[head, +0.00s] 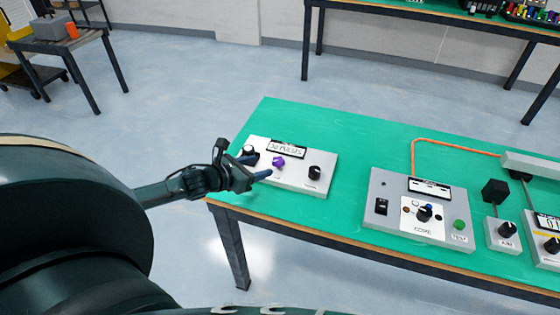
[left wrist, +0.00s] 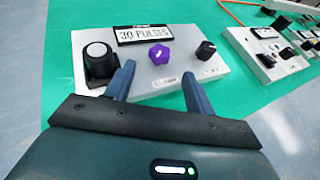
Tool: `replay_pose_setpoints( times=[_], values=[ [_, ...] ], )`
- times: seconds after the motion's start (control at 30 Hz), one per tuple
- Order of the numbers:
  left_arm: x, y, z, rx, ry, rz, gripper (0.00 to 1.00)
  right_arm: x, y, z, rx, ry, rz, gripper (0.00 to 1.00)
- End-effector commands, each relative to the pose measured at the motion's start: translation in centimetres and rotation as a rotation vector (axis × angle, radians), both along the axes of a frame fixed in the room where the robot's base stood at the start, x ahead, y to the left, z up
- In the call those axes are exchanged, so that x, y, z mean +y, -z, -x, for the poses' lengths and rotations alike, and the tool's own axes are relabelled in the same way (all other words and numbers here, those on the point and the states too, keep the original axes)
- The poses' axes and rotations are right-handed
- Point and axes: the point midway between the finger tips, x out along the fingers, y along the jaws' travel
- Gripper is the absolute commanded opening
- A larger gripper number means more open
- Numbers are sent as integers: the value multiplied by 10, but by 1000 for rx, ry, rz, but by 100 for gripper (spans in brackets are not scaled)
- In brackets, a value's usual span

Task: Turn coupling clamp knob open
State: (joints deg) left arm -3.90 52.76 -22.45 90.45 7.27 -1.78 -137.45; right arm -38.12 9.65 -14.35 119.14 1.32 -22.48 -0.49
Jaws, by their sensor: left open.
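A light grey box (head: 294,182) stands on the near left corner of the green table, with a "30 PULSES" display (left wrist: 145,34). On its top are a purple lobed knob (left wrist: 159,54), a black knob (left wrist: 206,49) to its right and a black block with a round white top (left wrist: 97,52) to its left. I cannot read which of these is the coupling clamp knob. My left gripper (head: 259,167) is open and empty at the box's near left side. In the left wrist view its fingers (left wrist: 158,75) point toward the purple knob, one on either side, apart from it.
A second grey box (head: 376,214) with a switch, a dark knob and a green button stands to the right. Smaller units and an orange cable (head: 440,139) lie beyond it. Bare green table (head: 350,140) shows between the boxes.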

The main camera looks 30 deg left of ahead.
Motion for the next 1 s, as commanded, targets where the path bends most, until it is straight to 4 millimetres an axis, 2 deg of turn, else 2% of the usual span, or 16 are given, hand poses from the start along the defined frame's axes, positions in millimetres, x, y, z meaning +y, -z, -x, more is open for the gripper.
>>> replay_pose_setpoints(
  times=[0.2,0.5,0.7,1.0],
  values=[
    [-8,12,-33,-4,0,1,54,0,0,-1,-6,-3,0,53],
    [-17,29,-70,-1,-1,2,54,2,0,-2,-17,-8,-3,53],
    [-20,34,-81,1,0,2,54,3,0,-2,-18,-11,-4,53],
    [-20,35,-83,0,1,1,54,3,1,0,-14,-13,-3,53]
  ],
)
